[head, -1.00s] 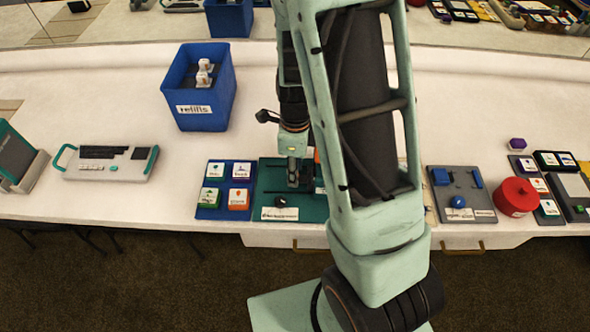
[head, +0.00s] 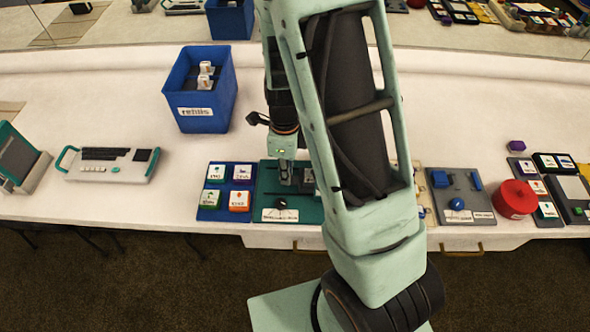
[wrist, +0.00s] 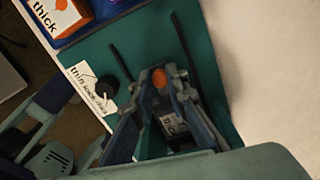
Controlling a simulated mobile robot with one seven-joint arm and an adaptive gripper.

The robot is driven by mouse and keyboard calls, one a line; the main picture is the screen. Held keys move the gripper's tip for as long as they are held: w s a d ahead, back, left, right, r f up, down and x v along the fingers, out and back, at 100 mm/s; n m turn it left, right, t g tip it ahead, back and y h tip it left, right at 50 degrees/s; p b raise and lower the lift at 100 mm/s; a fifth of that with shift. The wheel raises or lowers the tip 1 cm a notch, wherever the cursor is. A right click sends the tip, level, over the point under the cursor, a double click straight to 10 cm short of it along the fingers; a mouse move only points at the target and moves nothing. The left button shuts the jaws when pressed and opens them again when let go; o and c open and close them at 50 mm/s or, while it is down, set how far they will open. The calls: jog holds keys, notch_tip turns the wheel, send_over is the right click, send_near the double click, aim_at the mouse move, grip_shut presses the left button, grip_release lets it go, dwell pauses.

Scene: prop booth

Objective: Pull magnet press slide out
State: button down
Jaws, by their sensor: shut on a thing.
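The magnet press is a flat teal-green board (head: 262,202) at the front edge of the table, with a black knob and a white label on it. It also shows in the wrist view (wrist: 205,60), with two dark slots or rails. My gripper (head: 286,178) is low over the board, behind the knob. In the wrist view my gripper (wrist: 163,85) is shut on the slide, a small piece with an orange round top (wrist: 160,79). The fingers hide most of the slide, and a dark part with a white label shows between them.
A blue tray (head: 210,214) with several labelled tiles lies just left of the board. A blue refills bin (head: 180,124) stands behind it. To the right are a grey board (head: 445,203) and a red round container (head: 511,196). The table behind the board is clear.

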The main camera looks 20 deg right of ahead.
jog(key=a, duration=0.2)
jog(key=w+a+p, duration=0.1)
jog(key=a, duration=0.1)
jog(key=w+a+p, duration=0.1)
jog(key=a, duration=0.2)
jog(key=shift+w+r, duration=0.1)
jog(key=shift+w, duration=0.1)
jog(key=c, duration=1.9)
grip_release()
notch_tip(320, 180, up, 12)
jog(key=shift+d, duration=0.1)
